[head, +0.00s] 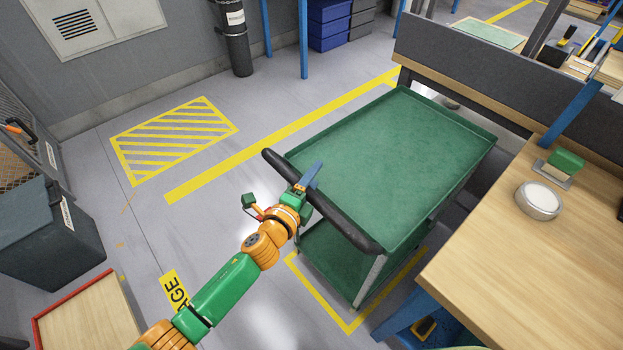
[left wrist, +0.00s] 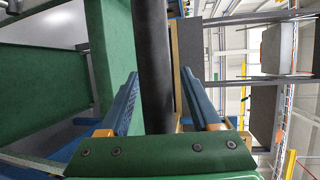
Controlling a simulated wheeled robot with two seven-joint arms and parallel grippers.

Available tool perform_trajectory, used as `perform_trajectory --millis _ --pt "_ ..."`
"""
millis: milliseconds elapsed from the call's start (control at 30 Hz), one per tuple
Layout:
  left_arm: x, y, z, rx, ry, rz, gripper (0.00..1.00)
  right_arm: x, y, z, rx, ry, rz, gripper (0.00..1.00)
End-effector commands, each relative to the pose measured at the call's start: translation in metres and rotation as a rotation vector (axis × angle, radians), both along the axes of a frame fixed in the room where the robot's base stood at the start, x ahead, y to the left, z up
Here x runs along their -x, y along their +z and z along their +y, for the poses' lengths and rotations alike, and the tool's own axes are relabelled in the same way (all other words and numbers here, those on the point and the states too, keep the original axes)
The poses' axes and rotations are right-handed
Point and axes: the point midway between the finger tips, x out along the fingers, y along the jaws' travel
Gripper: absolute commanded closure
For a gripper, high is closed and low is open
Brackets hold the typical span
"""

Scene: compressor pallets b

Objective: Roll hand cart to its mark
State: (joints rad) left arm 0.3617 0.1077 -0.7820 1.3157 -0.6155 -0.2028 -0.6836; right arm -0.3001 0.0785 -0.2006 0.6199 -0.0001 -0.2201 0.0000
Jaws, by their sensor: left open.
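The green two-shelf hand cart (head: 400,150) stands in the middle of the head view, beside the workbench. Its black handle bar (head: 345,222) runs along the near left end. My left gripper (head: 306,182) is at the handle, toward its far half. In the left wrist view the open blue fingers (left wrist: 160,85) stand on either side of the black handle (left wrist: 153,60), with gaps visible. A yellow floor outline (head: 349,328) shows under the cart's near end. A yellow hatched rectangle (head: 175,137) lies on the floor to the left. My right gripper is out of view.
The wooden workbench (head: 490,270) is close on the cart's right, with a silver round tin (head: 539,200) on it. A yellow floor line (head: 270,143) runs left of the cart. Dark grey bins (head: 50,235) and a red-edged wooden tray (head: 90,318) are at left.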

Motion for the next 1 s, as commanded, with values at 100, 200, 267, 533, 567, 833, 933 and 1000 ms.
perform_trajectory --millis 100,200,267,533,567,833,933,1000 --pt "0.0 -0.001 0.0 -0.001 0.0 0.002 0.36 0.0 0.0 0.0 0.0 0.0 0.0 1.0" --pt "0.003 0.0 0.002 -0.003 0.001 0.002 0.36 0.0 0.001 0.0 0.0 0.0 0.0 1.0" --pt "0.009 0.001 0.006 -0.003 0.001 0.003 0.36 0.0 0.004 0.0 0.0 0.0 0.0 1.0" --pt "0.049 0.009 0.029 -0.003 -0.001 0.003 0.36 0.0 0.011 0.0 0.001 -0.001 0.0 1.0" --pt "0.051 0.01 0.031 -0.003 0.0 0.003 0.36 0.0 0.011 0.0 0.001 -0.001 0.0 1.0" --pt "0.059 0.012 0.035 -0.002 -0.001 0.001 0.36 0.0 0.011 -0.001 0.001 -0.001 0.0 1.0" --pt "0.059 0.012 0.035 -0.002 -0.001 0.001 0.36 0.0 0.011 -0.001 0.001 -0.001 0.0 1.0" --pt "0.059 0.012 0.035 -0.002 -0.001 0.001 0.36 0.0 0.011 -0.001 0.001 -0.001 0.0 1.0"
